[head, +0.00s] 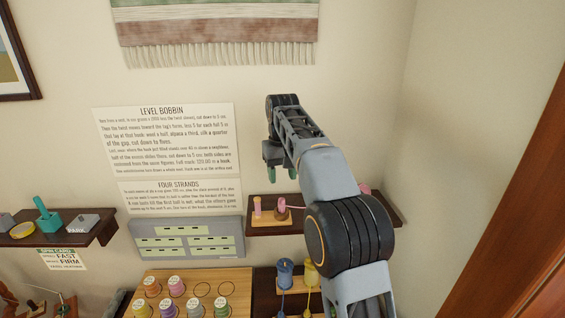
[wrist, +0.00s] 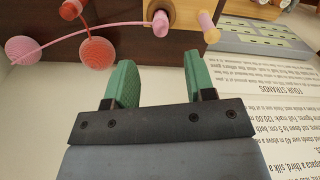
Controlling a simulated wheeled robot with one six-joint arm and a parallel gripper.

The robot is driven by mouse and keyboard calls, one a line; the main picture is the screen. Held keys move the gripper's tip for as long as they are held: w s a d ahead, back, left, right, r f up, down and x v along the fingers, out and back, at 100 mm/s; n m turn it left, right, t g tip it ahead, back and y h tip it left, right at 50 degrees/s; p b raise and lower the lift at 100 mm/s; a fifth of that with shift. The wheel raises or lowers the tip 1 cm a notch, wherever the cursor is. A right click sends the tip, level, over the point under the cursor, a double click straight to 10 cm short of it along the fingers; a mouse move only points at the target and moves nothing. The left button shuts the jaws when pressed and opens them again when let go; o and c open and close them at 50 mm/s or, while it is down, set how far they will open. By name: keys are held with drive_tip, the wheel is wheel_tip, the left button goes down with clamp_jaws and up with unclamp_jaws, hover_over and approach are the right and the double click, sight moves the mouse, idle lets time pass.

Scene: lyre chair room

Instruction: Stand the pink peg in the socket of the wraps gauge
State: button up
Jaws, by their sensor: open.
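My gripper (head: 281,168) hangs open and empty in front of the wall, above the right shelf. In the wrist view its two green fingers (wrist: 158,78) are apart with nothing between them. A tan wooden block, which may be the wraps gauge (head: 266,217), sits at the left end of that shelf; it also shows at the top of the wrist view (wrist: 184,8). A pink peg (wrist: 160,23) with a pink strand is at the block, and a second pink peg with a yellowish end (wrist: 208,28) is beside it. I cannot tell whether either stands in a socket.
Round pink and red pieces (wrist: 97,52) lie along the dark shelf (head: 312,223). My arm hides part of the shelf. Below are a rack of coloured bobbins (head: 190,285) and blue and yellow spools (head: 285,272). Posters (head: 165,140) and a grey panel (head: 188,240) are on the wall.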

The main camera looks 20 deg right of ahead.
sight(282, 198)
drive_tip(key=shift+r+p, duration=0.35)
drive_tip(key=shift+r, duration=1.3)
drive_tip(key=shift+w, duration=0.1)
drive_tip(key=shift+m+t, duration=0.3)
drive_tip(key=shift+t, duration=0.2)
wheel_tip(282, 198, down, 7)
drive_tip(key=shift+f, duration=0.15)
drive_tip(key=s+f+t+b, duration=0.1)
drive_tip(key=s+f, duration=0.4)
drive_tip(key=s, duration=0.7)
drive_tip(key=s+f+t+b, duration=0.1)
drive_tip(key=s+f, duration=0.4)
drive_tip(key=s, duration=0.8)
drive_tip(key=shift+s+f+t, duration=0.2)
drive_tip(key=shift+s+t, duration=0.05)
drive_tip(key=shift+t, duration=0.35)
drive_tip(key=shift+s+r+t, duration=0.2)
drive_tip(key=shift+r+t, duration=0.1)
drive_tip(key=shift+r, duration=0.35)
